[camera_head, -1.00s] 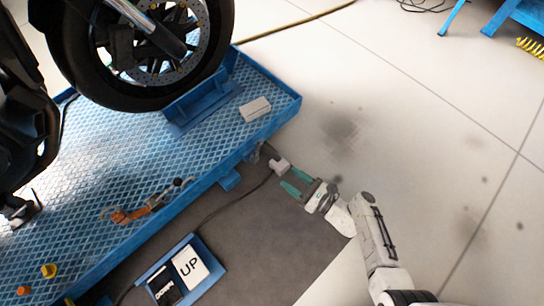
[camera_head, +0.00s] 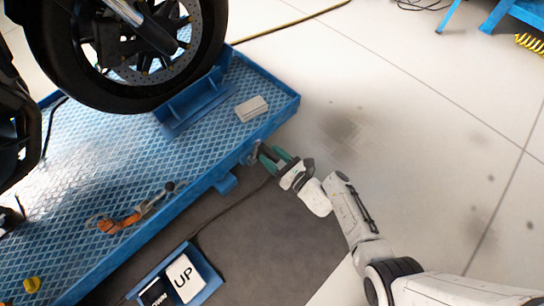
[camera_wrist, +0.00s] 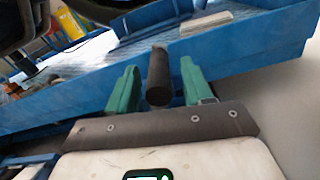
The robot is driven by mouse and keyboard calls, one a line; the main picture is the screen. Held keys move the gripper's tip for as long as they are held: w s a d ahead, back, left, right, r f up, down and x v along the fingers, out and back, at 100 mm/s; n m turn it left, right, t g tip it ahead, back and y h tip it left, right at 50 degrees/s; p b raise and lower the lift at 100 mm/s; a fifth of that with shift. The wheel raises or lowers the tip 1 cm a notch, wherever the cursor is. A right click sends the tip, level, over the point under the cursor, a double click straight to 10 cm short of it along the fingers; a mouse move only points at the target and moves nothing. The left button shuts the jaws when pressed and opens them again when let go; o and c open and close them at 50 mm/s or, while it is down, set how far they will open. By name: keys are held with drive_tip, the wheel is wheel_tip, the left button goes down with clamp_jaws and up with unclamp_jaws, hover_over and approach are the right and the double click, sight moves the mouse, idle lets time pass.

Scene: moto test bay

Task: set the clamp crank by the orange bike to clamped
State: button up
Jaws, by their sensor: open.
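The clamp crank shows in the wrist view as a dark, round handle (camera_wrist: 158,76) at the side of the blue lift platform. In the head view the crank (camera_head: 253,152) is mostly hidden by my gripper. My gripper (camera_head: 268,153) is open at the platform's right side. In the wrist view its two green fingers (camera_wrist: 156,90) stand on either side of the handle, with a visible gap on each side. The bike's black wheel (camera_head: 110,98) stands on the platform; no orange paint is visible on it.
The blue platform (camera_head: 110,160) carries a white block (camera_head: 252,109), an orange strap (camera_head: 122,222) and a yellow piece (camera_head: 32,285). A pedal box marked UP (camera_head: 186,278) sits on the grey mat (camera_head: 262,240). The pale floor on the right is clear.

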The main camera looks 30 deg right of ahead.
drive_tip(key=shift+w+a, duration=0.1)
drive_tip(key=shift+w, duration=0.1)
clamp_jaws()
idle(0.4)
